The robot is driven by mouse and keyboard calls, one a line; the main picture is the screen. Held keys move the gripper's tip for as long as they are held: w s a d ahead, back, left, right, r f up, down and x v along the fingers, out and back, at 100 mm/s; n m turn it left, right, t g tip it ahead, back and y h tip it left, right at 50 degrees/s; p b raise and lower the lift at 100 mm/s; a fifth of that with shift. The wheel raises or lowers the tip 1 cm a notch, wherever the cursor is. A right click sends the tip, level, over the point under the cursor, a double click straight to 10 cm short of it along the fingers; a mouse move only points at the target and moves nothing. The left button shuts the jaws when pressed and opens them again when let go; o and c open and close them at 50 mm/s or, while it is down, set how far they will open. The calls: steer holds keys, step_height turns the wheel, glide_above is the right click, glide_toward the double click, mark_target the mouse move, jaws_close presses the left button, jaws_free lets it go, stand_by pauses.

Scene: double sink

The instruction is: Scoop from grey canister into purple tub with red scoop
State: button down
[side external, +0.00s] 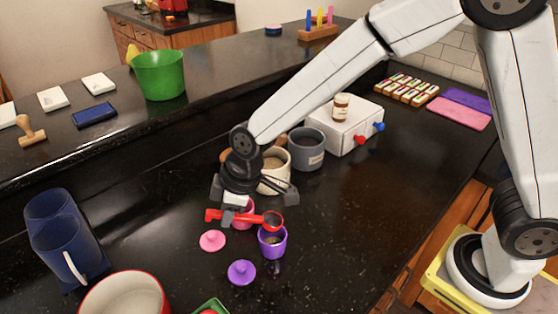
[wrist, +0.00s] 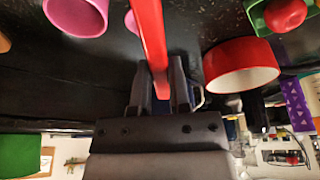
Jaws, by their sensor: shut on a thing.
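My gripper (side external: 236,200) is shut on the handle of the red scoop (side external: 272,220). The scoop's bowl is at the upper edge of the purple tub (side external: 272,247), seemingly just above it; whether they touch is unclear. The scoop's inside looks dark, so I cannot tell its contents. The tub shows some brownish stuff inside. The grey canister (side external: 308,152) stands open farther back, with a dark inside. In the wrist view the red handle (wrist: 149,35) runs up from between my fingers (wrist: 160,90); the scoop's bowl is out of sight there.
A cream canister (side external: 272,181) stands behind my gripper. A pink tub (side external: 245,207) is partly hidden by it. A pink lid (side external: 212,240) and a purple lid (side external: 242,272) lie in front. A red-and-white bowl (side external: 124,296) and blue containers (side external: 62,235) stand left.

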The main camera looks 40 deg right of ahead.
steer(key=shift+f, duration=0.2)
steer(key=shift+w+g+y, duration=0.15)
steer(key=shift+g+y, duration=1.45)
steer(key=shift+g, duration=0.5)
steer(key=g+y, duration=0.1)
steer(key=g, duration=0.1)
steer(key=shift+a+f+n+g+y, duration=0.1)
steer(key=shift+f+n+g+y, duration=0.05)
steer(key=shift+n+g+y, duration=0.2)
steer(key=shift+f+n+g+y, duration=0.1)
steer(key=shift+n+g+y, duration=0.15)
steer(key=shift+g+y, duration=1.25)
steer(key=shift+g+h, duration=0.35)
steer(key=shift+r, duration=2.05)
